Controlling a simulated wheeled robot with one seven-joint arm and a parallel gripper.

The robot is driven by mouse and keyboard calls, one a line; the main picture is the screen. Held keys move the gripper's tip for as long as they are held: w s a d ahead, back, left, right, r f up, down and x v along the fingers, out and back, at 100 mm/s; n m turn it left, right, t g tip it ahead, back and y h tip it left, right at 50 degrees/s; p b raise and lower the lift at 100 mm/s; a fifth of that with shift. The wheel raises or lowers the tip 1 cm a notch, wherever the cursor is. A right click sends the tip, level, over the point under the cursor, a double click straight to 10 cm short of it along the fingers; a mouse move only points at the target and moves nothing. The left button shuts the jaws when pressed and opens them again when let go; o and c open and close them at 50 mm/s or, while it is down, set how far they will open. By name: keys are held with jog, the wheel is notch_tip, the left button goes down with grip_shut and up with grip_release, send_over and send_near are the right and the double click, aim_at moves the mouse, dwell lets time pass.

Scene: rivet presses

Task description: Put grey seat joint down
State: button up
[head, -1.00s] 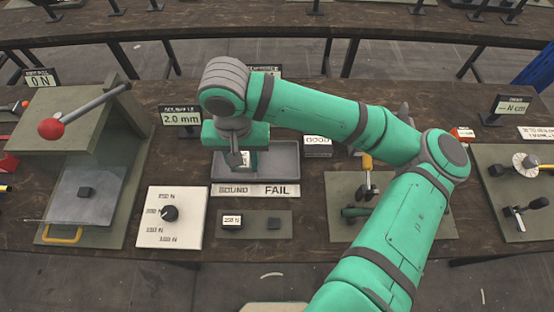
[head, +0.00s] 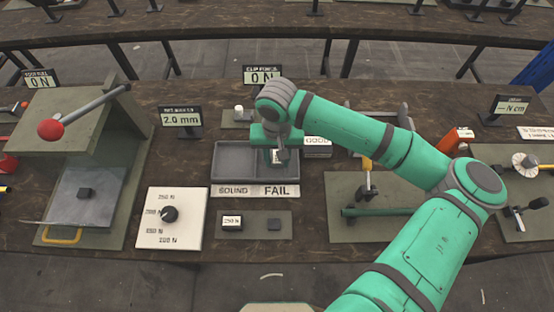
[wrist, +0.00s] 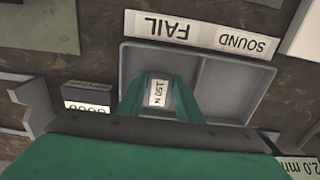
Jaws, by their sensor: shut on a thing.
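My gripper (head: 281,155) points down over the right compartment of the grey two-part tray (head: 214,165), the side by the FAIL label (head: 275,191). It is shut on a small grey seat joint (wrist: 158,93) with a white tag that reads 150 N. In the wrist view the fingers (wrist: 160,100) stand on both sides of the joint, within the outline of the FAIL compartment. I cannot tell if the joint touches the tray floor. The SOUND compartment on the left looks empty.
A box marked GOOD (head: 318,146) stands close to the tray's right.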

aim_at(277, 161)
jog(key=shift+f, duration=0.55)
jog(key=shift+f, duration=0.1)
jog(key=o, duration=1.1)
notch_tip(277, 161, up, 12)
jog(key=shift+r, duration=0.15)
